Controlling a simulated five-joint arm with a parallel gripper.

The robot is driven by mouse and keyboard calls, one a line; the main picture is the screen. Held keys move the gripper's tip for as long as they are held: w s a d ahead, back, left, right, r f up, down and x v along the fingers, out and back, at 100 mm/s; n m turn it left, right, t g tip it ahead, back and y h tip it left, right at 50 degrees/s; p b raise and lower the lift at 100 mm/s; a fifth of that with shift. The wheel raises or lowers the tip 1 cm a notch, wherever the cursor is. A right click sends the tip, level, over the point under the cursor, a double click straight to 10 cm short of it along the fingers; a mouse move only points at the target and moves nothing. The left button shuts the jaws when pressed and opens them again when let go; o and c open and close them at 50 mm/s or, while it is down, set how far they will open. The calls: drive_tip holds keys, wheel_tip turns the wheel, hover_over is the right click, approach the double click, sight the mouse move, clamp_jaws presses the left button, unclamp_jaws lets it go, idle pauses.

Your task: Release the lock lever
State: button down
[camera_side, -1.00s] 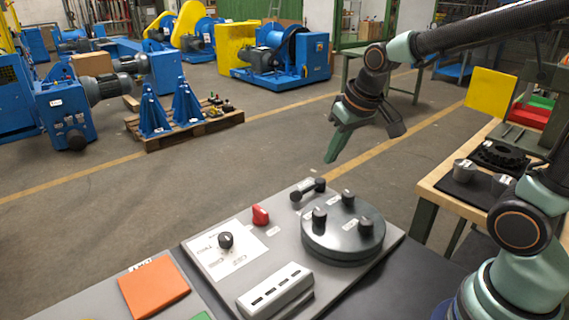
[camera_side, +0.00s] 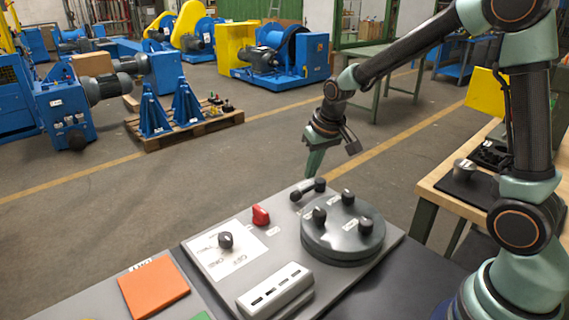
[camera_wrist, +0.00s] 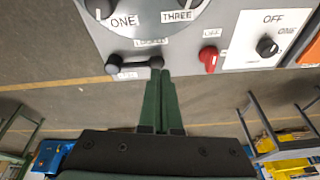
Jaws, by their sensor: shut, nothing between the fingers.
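The black lock lever (camera_side: 308,190) lies at the far edge of the grey panel, beside the round disc. In the wrist view the lever (camera_wrist: 133,65) lies crosswise, with a label above it that seems to read LOCKED and a blurred label below its left end. My gripper (camera_side: 309,176) points down just behind and above the lever in the side view. In the wrist view my shut green fingers (camera_wrist: 160,76) end right at the lever's right knob. Nothing is between them. I cannot tell whether they touch the knob.
The grey round disc (camera_side: 343,238) carries several black knobs. A red knob (camera_side: 261,215), a black dial on a white plate (camera_side: 243,256) and a slotted grey block (camera_side: 275,291) share the panel. An orange square (camera_side: 154,288) lies left. Open floor lies behind the panel.

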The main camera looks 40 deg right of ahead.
sight(308, 190)
drive_tip(key=shift+f, duration=0.1)
drive_tip(key=x, duration=0.9)
drive_tip(key=shift+w+d+f, duration=0.1)
drive_tip(key=shift+d+f, duration=0.1)
drive_tip(key=shift+f, duration=0.15)
drive_tip(key=shift+w, duration=0.1)
